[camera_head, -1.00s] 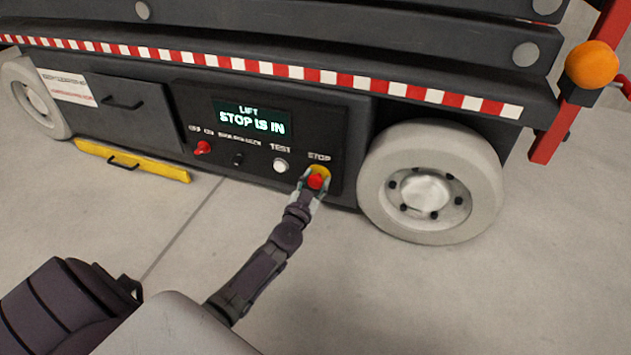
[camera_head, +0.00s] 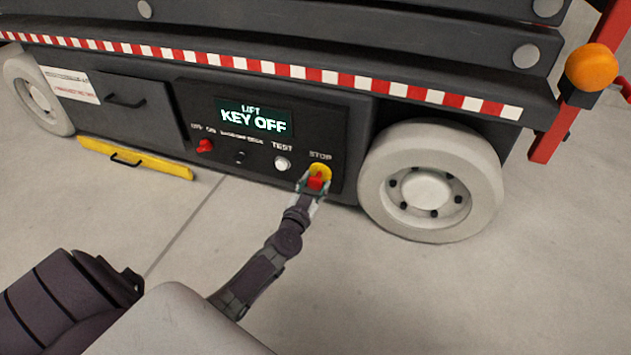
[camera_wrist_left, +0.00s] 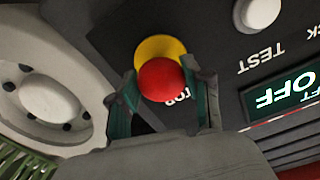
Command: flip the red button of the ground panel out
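The red stop button (camera_head: 317,182) sits on a yellow round base (camera_head: 321,170) at the lower right of the dark ground panel (camera_head: 190,110). The panel's display (camera_head: 253,117) reads "LIFT KEY OFF". My left gripper (camera_head: 314,186) is at the button, with a finger on each side, closed about it. In the left wrist view the red button (camera_wrist_left: 161,80) stands between the two fingertips, with the yellow base (camera_wrist_left: 158,48) behind it. The fingers appear to touch its sides. My right gripper is not in view.
A red key switch (camera_head: 205,146), a small dark switch (camera_head: 240,158) and a white test button (camera_head: 282,164) are left of the stop button. A wheel (camera_head: 430,185) stands close on the right. Open concrete floor (camera_head: 400,290) lies in front.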

